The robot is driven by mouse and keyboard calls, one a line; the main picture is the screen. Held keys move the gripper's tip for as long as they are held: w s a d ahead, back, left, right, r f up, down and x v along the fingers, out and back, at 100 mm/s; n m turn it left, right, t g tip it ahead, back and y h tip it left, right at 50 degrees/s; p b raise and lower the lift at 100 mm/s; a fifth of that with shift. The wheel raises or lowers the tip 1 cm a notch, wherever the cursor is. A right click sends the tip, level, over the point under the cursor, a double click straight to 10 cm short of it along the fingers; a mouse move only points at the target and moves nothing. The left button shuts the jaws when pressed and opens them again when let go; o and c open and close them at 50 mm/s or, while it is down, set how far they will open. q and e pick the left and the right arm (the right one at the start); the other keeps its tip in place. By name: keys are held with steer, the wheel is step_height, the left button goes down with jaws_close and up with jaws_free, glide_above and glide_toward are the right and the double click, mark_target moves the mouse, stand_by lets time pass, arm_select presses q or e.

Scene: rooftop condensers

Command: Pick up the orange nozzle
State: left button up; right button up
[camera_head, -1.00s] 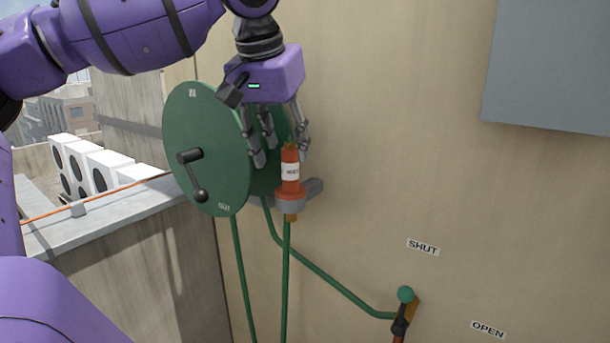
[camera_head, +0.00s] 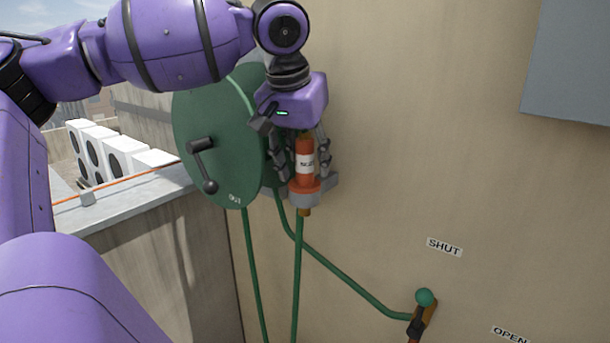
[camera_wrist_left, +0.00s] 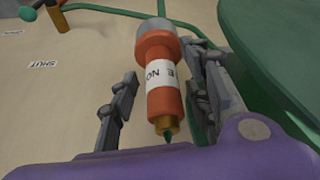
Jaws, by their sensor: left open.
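The orange nozzle (camera_head: 304,170) has a white label and stands upright in a grey holder (camera_head: 305,199) on the wall beside the green hose reel. It also shows in the left wrist view (camera_wrist_left: 160,50), with its brass tip toward my palm. My left gripper (camera_head: 301,172) points down over the nozzle from above. Its fingers are open, one side on each side of the nozzle. In the left wrist view there is a gap between the nozzle and the left finger (camera_wrist_left: 117,115); the fingers on the right are close to it. My right gripper is not in view.
The green reel (camera_head: 215,140) with its black crank (camera_head: 203,165) stands just left of the nozzle. Green hoses (camera_head: 297,270) hang below. A green-knobbed valve lever (camera_head: 424,298) is lower right, near SHUT and OPEN labels. A grey box (camera_head: 580,65) is upper right.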

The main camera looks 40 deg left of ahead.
arm_select(q)
steer(key=shift+f, duration=0.25)
steer(key=shift+r, duration=0.1)
steer(key=shift+c, duration=0.2)
jaws_close()
steer(key=shift+r, duration=0.1)
